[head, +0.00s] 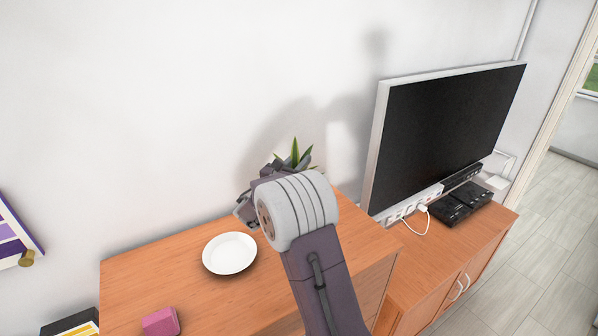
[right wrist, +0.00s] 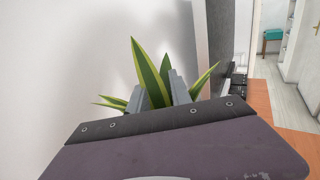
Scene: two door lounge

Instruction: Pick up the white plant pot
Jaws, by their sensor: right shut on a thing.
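The plant's green, yellow-edged leaves (head: 295,153) show above my right gripper in the head view. They also show in the right wrist view (right wrist: 150,72), rising between and around the two grey fingers. My right gripper (right wrist: 158,88) is shut on the plant pot, at the back of the wooden cabinet near the wall. The pot itself is almost wholly hidden behind my wrist and gripper in both views. I cannot tell whether it touches the cabinet top. My left gripper is not in view.
A white plate (head: 230,254) and a pink block (head: 160,322) lie on the wooden cabinet (head: 130,280). A large television (head: 450,125) stands at the right on a lower cabinet (head: 425,280), with a black box (head: 460,205) and a white power strip (head: 412,207).

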